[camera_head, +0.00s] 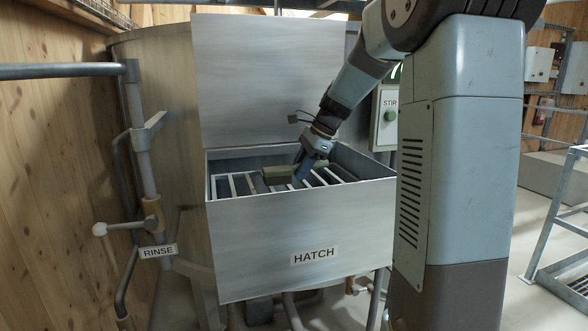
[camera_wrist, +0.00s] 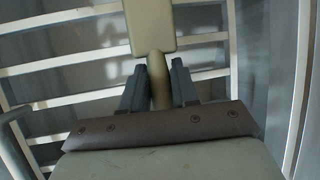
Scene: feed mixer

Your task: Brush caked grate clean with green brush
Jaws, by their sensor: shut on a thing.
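The grate (camera_head: 250,184), a row of pale bars, lies inside the open metal box marked HATCH (camera_head: 300,235). The bars also show in the wrist view (camera_wrist: 75,57), where those in sight look pale and fairly smooth; I cannot make out caked matter. My gripper (camera_head: 303,167) reaches down into the box. It is shut on the handle of the green brush (camera_head: 277,173). In the wrist view, my gripper (camera_wrist: 159,68) has a finger on each side of the handle, and the brush (camera_wrist: 155,25) extends over the bars. Its bristles are hidden, so contact with the bars cannot be told.
The raised metal lid (camera_head: 268,80) stands behind the box. A RINSE lever (camera_head: 125,228) and pipes are at left. A STIR panel with a green button (camera_head: 390,116) is at right, behind my arm. The box walls surround my gripper.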

